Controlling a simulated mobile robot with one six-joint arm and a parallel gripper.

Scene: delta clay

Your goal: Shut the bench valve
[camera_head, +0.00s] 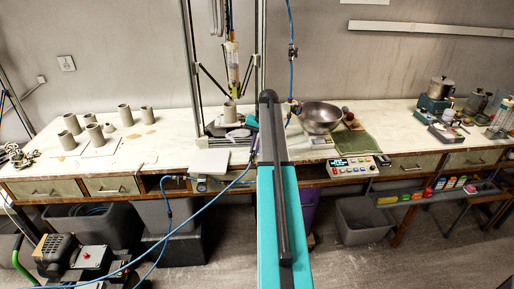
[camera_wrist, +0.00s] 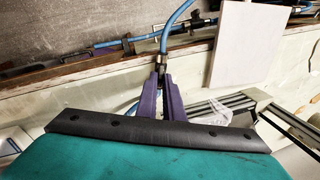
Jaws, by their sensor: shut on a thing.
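In the wrist view, the two purple fingers of my gripper (camera_wrist: 161,78) come together at the bench's front edge. They are closed on a small dark part just below a metal fitting (camera_wrist: 163,60), which I take as the bench valve. A blue hose (camera_wrist: 165,35) curves up from this fitting. The fingertips hide most of the held part, so its handle angle cannot be told.
A pale square board (camera_head: 209,162) lies left of my arm, also seen in the wrist view (camera_wrist: 232,45). Grey cups (camera_head: 72,124) stand on the left bench. A metal bowl (camera_head: 320,117) and a control box (camera_head: 352,168) are on the right. Blue hose (camera_head: 205,210) hangs in front.

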